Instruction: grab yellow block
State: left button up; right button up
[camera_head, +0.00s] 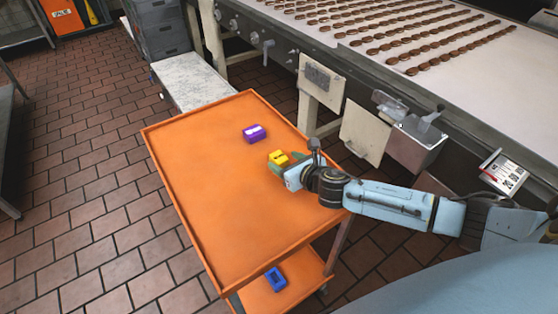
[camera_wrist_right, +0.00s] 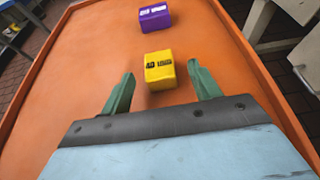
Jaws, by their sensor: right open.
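The yellow block (camera_head: 278,157) sits on the orange cart top (camera_head: 200,200) in the head view. In the right wrist view the yellow block (camera_wrist_right: 160,70) shows dark markings and lies just beyond and between my two green fingertips. My right gripper (camera_wrist_right: 162,82) is open, its fingers apart on either side of the block's near end, with no visible contact. In the head view my right gripper (camera_head: 284,166) hides part of the cart top beside the block. My left gripper is not in view.
A purple block (camera_head: 255,133) lies farther back on the cart, also seen in the wrist view (camera_wrist_right: 154,17). A blue block (camera_head: 275,279) lies on the lower shelf. A conveyor (camera_head: 480,70) with rows of brown biscuits stands behind. The cart's left half is clear.

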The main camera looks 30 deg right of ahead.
aim_at(280, 158)
jog(key=x, duration=0.4)
jog(key=shift+a+b, duration=0.1)
jog(key=shift+b, duration=0.2)
jog(key=c, duration=1.1)
jog(key=shift+r, duration=0.15)
